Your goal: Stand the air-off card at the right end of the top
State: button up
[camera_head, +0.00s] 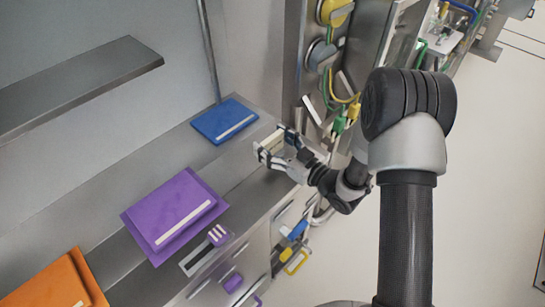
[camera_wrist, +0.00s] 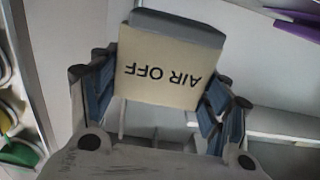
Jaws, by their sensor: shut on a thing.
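The air-off card (camera_wrist: 158,72) is a cream block with a grey edge and black "AIR OFF" letters, upside down in the wrist view. My gripper (camera_wrist: 160,95) is shut on it, with the blue-padded fingers at its two sides. In the head view the card (camera_head: 269,144) is in my gripper (camera_head: 272,149) at the right end of the grey metal top (camera_head: 245,190). I cannot tell whether the card touches the top.
A blue flat thing (camera_head: 224,120) lies behind the card to its left. A purple one (camera_head: 172,215) and an orange one (camera_head: 57,285) lie farther left. A grey shelf (camera_head: 75,85) overhangs at upper left. A panel with knobs and cables (camera_head: 325,60) stands close on the right.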

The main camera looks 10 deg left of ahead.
aim_at(274, 154)
jog(key=shift+f+b, duration=0.75)
jog(key=shift+f, duration=1.6)
jog(key=shift+f+b, duration=0.25)
jog(key=shift+b, duration=0.05)
jog(key=o, duration=1.1)
jog(key=shift+r, duration=0.1)
